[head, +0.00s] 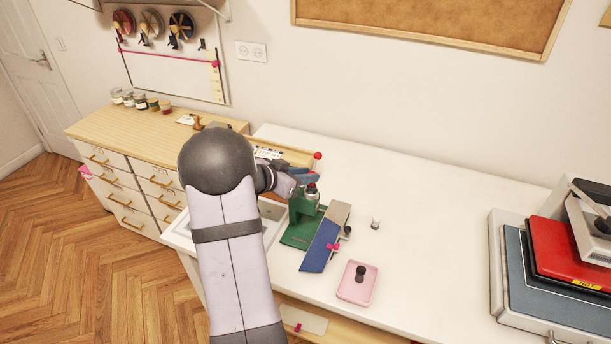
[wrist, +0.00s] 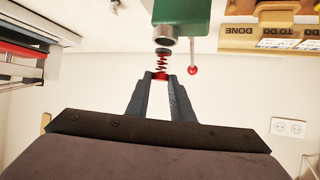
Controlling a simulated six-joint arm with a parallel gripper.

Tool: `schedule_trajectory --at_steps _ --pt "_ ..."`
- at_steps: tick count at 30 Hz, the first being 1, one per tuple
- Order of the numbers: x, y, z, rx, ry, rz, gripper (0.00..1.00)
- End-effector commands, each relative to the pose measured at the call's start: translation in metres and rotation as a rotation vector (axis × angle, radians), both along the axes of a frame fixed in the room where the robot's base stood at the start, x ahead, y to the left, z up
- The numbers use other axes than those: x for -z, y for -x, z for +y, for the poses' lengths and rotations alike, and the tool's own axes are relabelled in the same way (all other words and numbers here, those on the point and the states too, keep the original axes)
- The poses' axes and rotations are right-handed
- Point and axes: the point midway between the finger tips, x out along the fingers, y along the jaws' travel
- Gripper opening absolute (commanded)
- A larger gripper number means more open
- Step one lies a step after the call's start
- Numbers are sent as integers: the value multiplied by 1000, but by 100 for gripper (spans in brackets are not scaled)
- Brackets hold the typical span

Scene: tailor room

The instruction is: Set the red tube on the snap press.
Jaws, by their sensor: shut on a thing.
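The green snap press (head: 301,218) stands on the white table and also shows at the top of the wrist view (wrist: 181,15), which is upside down. My gripper (head: 300,178) is at the press's upper end. In the wrist view its fingertips (wrist: 160,80) are shut on a small red piece, the red tube (wrist: 160,75) by its colour. A red coil and a dark disc (wrist: 163,51) lie between the fingertips and the press's grey cylinder (wrist: 165,35). I cannot tell whether disc and cylinder touch. The tube is not clear in the head view.
The press's red lever knob (head: 317,155) is close to my gripper. A blue and grey stand (head: 322,241), a small white spool-like piece (head: 375,223) and a pink tray (head: 352,296) are nearby. A heat press (head: 552,262) is at right. The table's middle right is clear.

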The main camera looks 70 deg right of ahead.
Motion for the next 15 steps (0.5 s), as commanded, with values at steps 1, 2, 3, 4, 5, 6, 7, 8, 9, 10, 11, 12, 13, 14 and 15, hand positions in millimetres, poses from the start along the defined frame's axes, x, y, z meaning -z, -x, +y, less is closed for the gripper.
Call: schedule_trajectory --at_steps 1,2,3,4,5,6,7,8,9,10,11,12,13,14,15 --pt "9 0 0 0 1 -1 0" --pt "11 0 0 0 1 -1 0" --pt "13 0 0 0 1 -1 0" --pt "15 0 0 0 1 -1 0" --pt "16 0 0 0 1 -1 0" --pt "18 0 0 0 1 -1 0" --pt "19 0 0 0 1 -1 0" --pt "20 0 0 0 1 -1 0" --pt "20 0 0 0 1 -1 0" --pt "21 0 0 0 1 -1 0" --pt "21 0 0 0 1 0 0" --pt "21 0 0 0 1 0 0" --pt "21 0 0 0 1 0 0" --pt "21 0 0 0 1 0 0" --pt "21 0 0 0 0 -1 0"
